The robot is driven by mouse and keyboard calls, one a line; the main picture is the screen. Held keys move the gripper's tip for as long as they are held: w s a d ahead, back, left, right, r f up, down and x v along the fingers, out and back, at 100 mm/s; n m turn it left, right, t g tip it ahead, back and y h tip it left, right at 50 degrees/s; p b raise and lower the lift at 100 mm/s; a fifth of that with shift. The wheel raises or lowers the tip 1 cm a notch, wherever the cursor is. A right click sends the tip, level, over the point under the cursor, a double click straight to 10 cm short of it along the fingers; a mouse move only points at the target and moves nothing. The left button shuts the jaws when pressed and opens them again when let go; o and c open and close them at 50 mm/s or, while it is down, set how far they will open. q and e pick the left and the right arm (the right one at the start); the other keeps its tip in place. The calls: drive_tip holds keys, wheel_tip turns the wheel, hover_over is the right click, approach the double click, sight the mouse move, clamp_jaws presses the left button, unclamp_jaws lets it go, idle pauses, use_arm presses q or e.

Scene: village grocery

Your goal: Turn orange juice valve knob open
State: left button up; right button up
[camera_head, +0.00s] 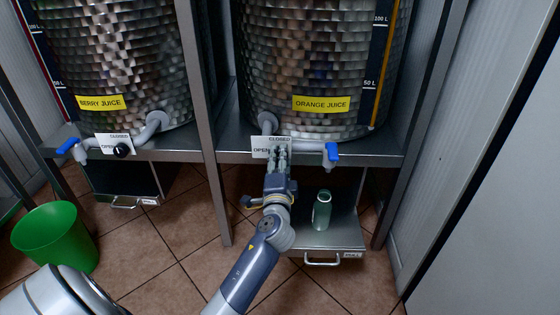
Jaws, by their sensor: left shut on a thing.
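The orange juice tank (318,60) is a large steel vat with a yellow ORANGE JUICE label (321,104). A white plate marked OPEN and CLOSED (260,148) sits on the pipe below it. My left gripper (280,150) is at this plate, shut on the valve knob, which its fingers hide. I cannot tell which way the knob points. A tap with a blue handle (332,151) is at the pipe's right end. A green bottle (322,210) stands upright on the pull-out tray (338,238) below. My right gripper is not in view.
At left is the berry juice tank (120,50), with its black knob (122,151) and blue tap handle (68,145). A green bucket (55,238) stands on the tiled floor. Metal posts (205,120) frame the tanks, and a pale wall (490,160) is at right.

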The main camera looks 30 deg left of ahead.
use_arm(q)
drive_tip(key=o, duration=1.1)
drive_tip(key=shift+s, duration=0.1)
drive_tip(key=v, duration=1.2)
drive_tip(key=shift+a+f, duration=0.1)
